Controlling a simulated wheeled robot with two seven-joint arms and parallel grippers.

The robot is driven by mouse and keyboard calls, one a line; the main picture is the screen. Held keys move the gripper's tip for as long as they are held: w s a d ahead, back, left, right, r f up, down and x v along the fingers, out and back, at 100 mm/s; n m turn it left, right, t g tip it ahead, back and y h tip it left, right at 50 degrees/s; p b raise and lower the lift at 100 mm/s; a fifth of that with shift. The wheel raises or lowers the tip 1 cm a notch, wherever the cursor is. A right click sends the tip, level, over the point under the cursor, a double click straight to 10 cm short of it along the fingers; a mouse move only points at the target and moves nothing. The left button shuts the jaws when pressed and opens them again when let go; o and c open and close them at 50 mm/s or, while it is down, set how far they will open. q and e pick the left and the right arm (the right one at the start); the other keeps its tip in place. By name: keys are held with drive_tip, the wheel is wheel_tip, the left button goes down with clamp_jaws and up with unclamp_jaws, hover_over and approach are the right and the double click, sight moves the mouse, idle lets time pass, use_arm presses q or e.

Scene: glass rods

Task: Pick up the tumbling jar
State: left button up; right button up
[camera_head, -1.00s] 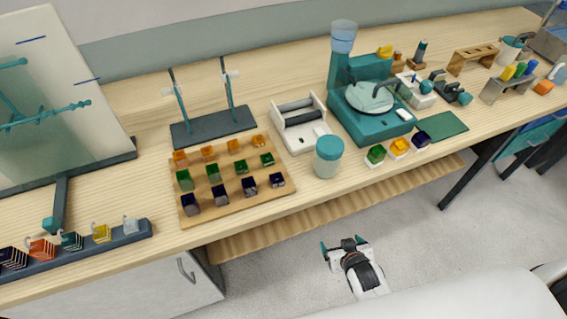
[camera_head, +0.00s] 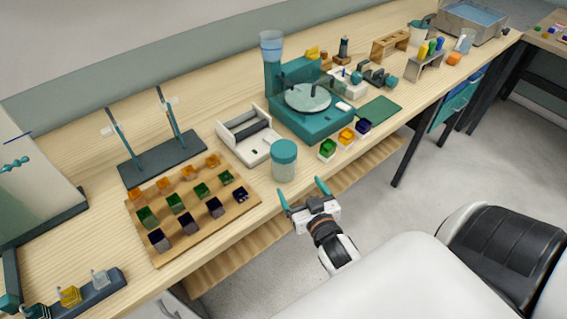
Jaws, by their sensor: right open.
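The tumbling jar appears to be the clear jar with a teal lid (camera_head: 284,160), standing upright near the bench's front edge. It stands just in front of the white roller device (camera_head: 247,136). My right gripper (camera_head: 304,192) is open and empty. Its two teal fingers point toward the bench, just in front of and slightly right of the jar, apart from it. My left gripper is not in the view.
A wooden board (camera_head: 158,247) with several coloured cubes lies left of the jar. A teal machine (camera_head: 325,124) with a round disc stands behind right. Green, orange and dark cubes (camera_head: 346,137) sit right of the jar. Open floor lies in front of the bench (camera_head: 400,115).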

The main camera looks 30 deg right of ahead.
sight(289, 171)
drive_tip(key=shift+a+r+t, duration=0.15)
drive_tip(key=shift+a+t, duration=0.05)
drive_tip(key=shift+t, duration=0.7)
drive_tip(key=w, duration=0.2)
drive_tip(key=w+p, duration=0.1)
drive_tip(key=w, duration=0.1)
drive_tip(key=w+d, duration=0.1)
drive_tip(key=w, duration=0.2)
drive_tip(key=shift+d+r+p, duration=0.1)
drive_tip(key=shift+r+p, duration=0.05)
drive_tip(key=shift+p, duration=0.15)
drive_tip(key=shift+w+r, duration=0.1)
drive_tip(key=shift+w, duration=0.1)
drive_tip(key=w, duration=0.1)
drive_tip(key=w+p, duration=0.1)
drive_tip(key=w+d, duration=0.1)
drive_tip(key=shift+w+r+p, duration=0.3)
drive_tip(key=shift+w+f, duration=0.15)
drive_tip(key=shift+w, duration=0.35)
drive_tip(key=shift+s, duration=0.1)
drive_tip(key=shift+c, duration=1.3)
drive_tip(key=c, duration=1)
wheel_tip(289, 171, up, 10)
drive_tip(key=shift+r, duration=0.1)
drive_tip(key=shift+c, duration=0.2)
